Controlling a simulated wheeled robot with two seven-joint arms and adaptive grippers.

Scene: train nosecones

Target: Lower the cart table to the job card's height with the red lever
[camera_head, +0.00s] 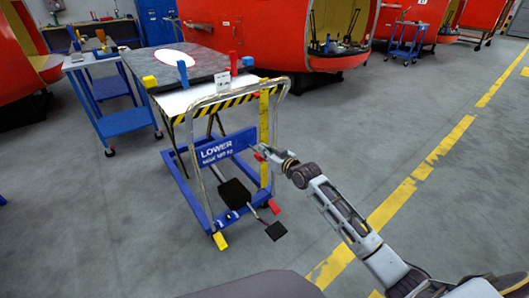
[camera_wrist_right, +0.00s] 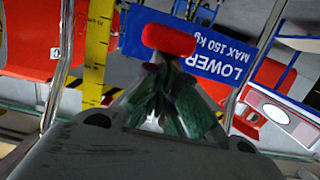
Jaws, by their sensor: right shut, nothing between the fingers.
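The cart table (camera_head: 185,103) is a white top with a striped edge on a blue lift frame with a chrome handle. A blue sign on it reads LOWER (camera_head: 216,150). The red lever (camera_head: 258,157) sits right of the sign; its red end shows in the right wrist view (camera_wrist_right: 168,40). My right gripper (camera_head: 266,151) is at the lever, fingers shut and empty, their tips just short of or touching the red end; I cannot tell which. A yellow scale (camera_head: 264,130) stands upright beside it. A small white card (camera_head: 222,83) stands on the table, too small to read. My left gripper is out of view.
A grey panel (camera_head: 205,62) with blue, red and yellow pieces lies on the table. A black pedal (camera_head: 275,231) sticks out at the cart's foot. A blue trolley (camera_head: 125,122) stands at left. Red train noses are behind. Floor at right is clear.

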